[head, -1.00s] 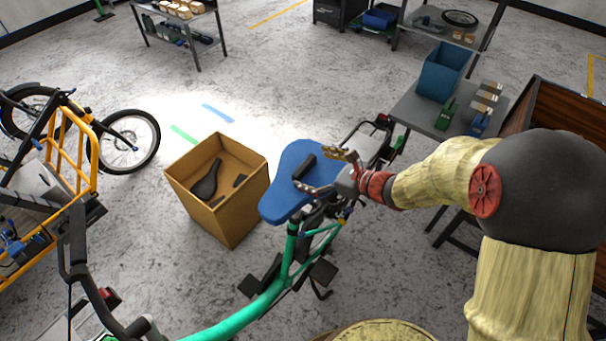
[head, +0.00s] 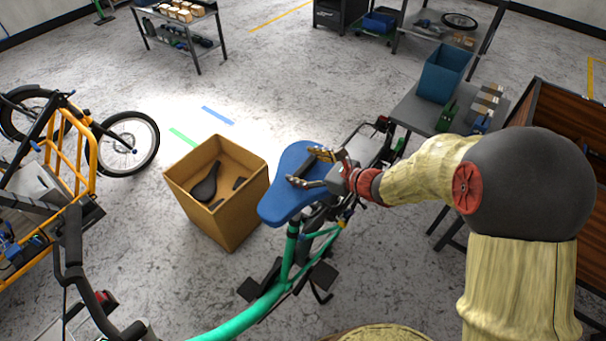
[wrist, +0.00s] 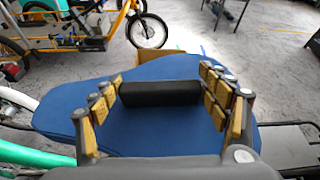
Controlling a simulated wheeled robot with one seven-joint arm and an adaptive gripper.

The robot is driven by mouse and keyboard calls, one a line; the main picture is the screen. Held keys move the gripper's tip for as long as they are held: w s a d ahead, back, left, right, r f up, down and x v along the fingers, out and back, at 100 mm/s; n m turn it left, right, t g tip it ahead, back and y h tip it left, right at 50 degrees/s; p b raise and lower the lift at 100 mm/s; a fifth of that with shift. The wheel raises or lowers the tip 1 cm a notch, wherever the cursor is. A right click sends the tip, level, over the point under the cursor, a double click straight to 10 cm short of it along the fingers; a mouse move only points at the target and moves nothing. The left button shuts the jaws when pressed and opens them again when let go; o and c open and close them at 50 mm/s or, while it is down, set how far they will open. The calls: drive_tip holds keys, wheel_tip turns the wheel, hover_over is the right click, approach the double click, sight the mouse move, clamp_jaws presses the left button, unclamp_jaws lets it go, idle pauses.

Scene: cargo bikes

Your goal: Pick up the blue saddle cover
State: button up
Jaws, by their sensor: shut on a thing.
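The blue saddle cover (head: 280,203) sits on top of the green bike's seat post in the head view. It fills the middle of the wrist view (wrist: 70,112), with a black block (wrist: 160,94) standing up from its top like a grip. My gripper (head: 304,167) is over the cover from the right. In the wrist view, my gripper's yellow-padded fingers (wrist: 160,82) are on both ends of the black block, shut on it. The cover still rests on the bike; its underside is hidden.
An open cardboard box (head: 228,212) with a black saddle (head: 205,184) inside stands on the floor left of the cover. The green frame (head: 245,318) runs below. A grey table (head: 415,113) with a blue bin (head: 444,75) stands at right. An orange cargo bike (head: 75,150) is at left.

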drive_tip(key=c, duration=0.5)
drive_tip(key=shift+r, duration=0.15)
